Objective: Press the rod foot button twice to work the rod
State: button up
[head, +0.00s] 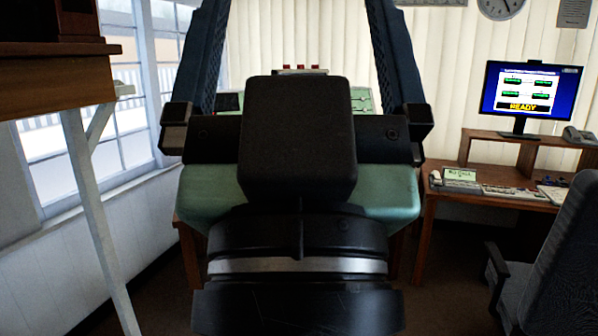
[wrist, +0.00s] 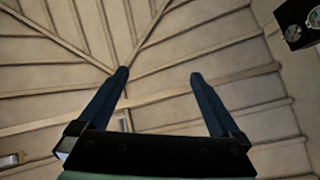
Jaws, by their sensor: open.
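My gripper shows in the wrist view (wrist: 158,74) with its two dark blue fingers wide apart and nothing between them. In the head view its black body and wrist fill the middle, and the fingers run up out of the top of the picture. I cannot make out the rod, its foot button or the lever frame in either view.
A wooden shelf (head: 60,82) on a pale post is close at left, by the windows. At right are a desk (head: 440,190) with a monitor (head: 531,90) reading READY and a grey chair (head: 550,245). The wrist view shows beige boards (wrist: 60,100) and a black box (wrist: 297,22).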

jog(key=shift+r, duration=0.7)
